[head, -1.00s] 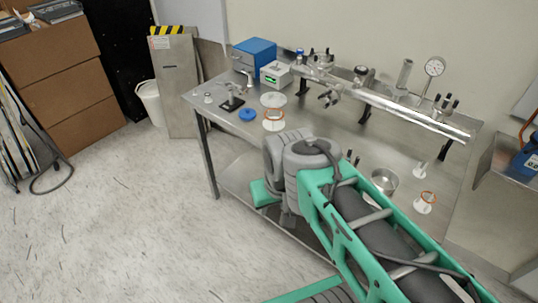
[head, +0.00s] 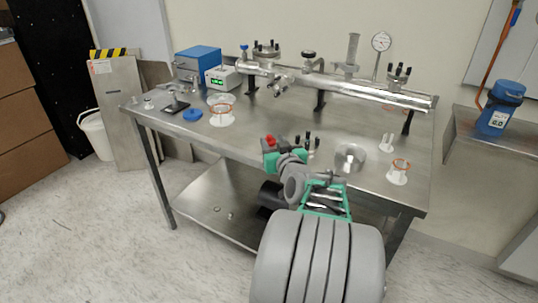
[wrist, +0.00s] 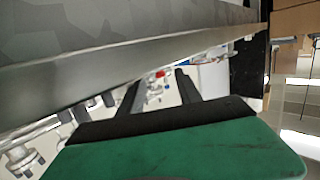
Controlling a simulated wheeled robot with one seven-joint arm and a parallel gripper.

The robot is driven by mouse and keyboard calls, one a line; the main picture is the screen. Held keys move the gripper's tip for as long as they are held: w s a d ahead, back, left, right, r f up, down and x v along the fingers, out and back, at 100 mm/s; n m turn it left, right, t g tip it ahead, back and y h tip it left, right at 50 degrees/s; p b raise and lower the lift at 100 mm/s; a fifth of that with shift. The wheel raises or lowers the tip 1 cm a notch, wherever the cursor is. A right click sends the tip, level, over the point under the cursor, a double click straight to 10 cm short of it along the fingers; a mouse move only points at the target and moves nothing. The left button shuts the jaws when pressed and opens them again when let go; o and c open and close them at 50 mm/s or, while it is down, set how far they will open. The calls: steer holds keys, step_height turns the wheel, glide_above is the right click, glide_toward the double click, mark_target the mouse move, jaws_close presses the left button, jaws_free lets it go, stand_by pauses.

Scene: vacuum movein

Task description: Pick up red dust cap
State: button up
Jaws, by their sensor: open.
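A small red thing, probably the red dust cap (head: 269,140), shows at the front part of the steel bench, just beyond the end of my arm. My gripper (head: 284,156) is at the bench's front edge, close to it in the picture; the arm partly blocks the view there. In the wrist view my gripper (wrist: 160,78) is open, with two dark fingers apart. A small red spot, likely the same cap (wrist: 159,74), appears between the fingertips, some way beyond them. No contact is visible.
Black-topped bolts (head: 308,142) stand just right of my gripper. A metal dish (head: 350,157) and a white piece with an orange ring (head: 398,171) are farther right. A metal tube assembly (head: 365,91) spans the back.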

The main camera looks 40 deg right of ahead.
mark_target(268, 135)
steer(key=x, duration=0.7)
steer(key=shift+w+r, duration=0.1)
steer(key=shift+w, duration=0.1)
jaws_close()
